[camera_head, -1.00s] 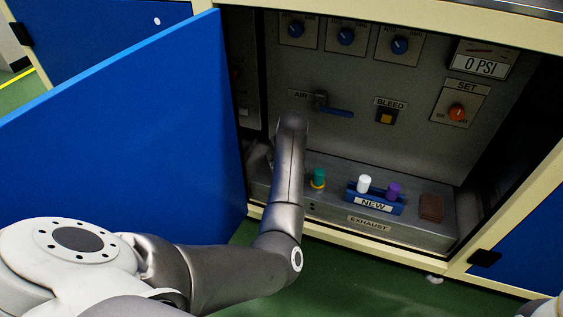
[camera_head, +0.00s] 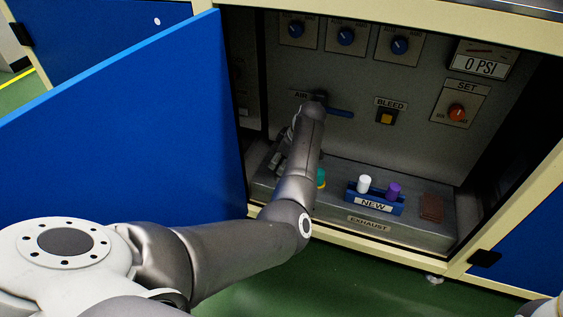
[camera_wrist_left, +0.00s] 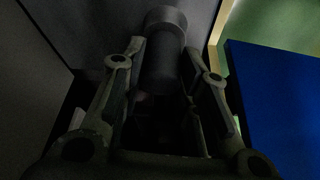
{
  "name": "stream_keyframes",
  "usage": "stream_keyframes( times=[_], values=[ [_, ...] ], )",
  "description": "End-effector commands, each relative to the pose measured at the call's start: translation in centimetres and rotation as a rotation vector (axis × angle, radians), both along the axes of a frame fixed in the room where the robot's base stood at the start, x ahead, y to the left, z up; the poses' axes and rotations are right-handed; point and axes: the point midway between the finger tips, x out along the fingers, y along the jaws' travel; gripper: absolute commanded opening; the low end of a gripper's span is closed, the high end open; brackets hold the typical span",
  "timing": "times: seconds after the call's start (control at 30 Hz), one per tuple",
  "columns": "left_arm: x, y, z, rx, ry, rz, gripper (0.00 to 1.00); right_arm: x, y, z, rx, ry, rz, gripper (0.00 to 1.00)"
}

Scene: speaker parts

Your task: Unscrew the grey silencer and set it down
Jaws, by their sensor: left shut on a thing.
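The grey silencer (camera_wrist_left: 165,60) is a dark cylinder with a wider round end, seen in the wrist view. My left gripper (camera_wrist_left: 163,72) has a finger on each side of it and is shut on it. In the head view my left gripper (camera_head: 279,158) shows only partly, behind my forearm, above the left part of the exhaust ledge (camera_head: 318,209). The silencer is hidden there, and I cannot tell whether it is still seated in a port. My right gripper is not in view.
A teal part (camera_head: 321,178) is half hidden by my forearm. A blue "NEW" holder (camera_head: 355,198) carries a white part (camera_head: 364,183) and a purple part (camera_head: 394,191). A brown block (camera_head: 431,207) lies to their right. The open blue door (camera_head: 130,130) flanks my arm on the left.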

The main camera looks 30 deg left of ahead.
Motion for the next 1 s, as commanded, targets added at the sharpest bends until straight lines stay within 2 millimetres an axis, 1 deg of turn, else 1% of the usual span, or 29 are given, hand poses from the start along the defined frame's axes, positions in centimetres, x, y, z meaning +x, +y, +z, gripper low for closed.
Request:
stream_keyframes(
  times=[0.2, 0.3, 0.43, 0.63, 0.67, 0.7, 0.73, 1.0],
  values=[
    [0.07, 0.02, 0.09, -0.002, 0.002, 0.225, 0.16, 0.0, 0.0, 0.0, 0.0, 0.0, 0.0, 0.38],
    [0.07, -0.01, 0.06, -0.002, 0.001, 0.298, 0.16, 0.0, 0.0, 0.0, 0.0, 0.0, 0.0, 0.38],
    [0.01, -0.03, 0.01, -0.001, 0.0, 0.339, 0.16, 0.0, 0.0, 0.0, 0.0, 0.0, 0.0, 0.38],
    [0.0, -0.04, -0.01, -0.001, -0.001, 0.339, 0.16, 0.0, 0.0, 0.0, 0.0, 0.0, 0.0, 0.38],
    [0.0, -0.04, -0.01, -0.001, -0.001, 0.339, 0.33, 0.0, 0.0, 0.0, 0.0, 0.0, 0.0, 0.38],
    [0.01, -0.04, -0.01, -0.001, -0.001, 0.339, 0.38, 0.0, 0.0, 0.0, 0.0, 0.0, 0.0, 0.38],
    [0.01, -0.04, -0.01, -0.001, 0.0, 0.338, 0.41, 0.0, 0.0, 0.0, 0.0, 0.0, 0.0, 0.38],
    [0.01, -0.02, 0.0, -0.001, -0.001, 0.335, 0.41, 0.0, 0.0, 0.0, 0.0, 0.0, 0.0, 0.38]
  ],
)
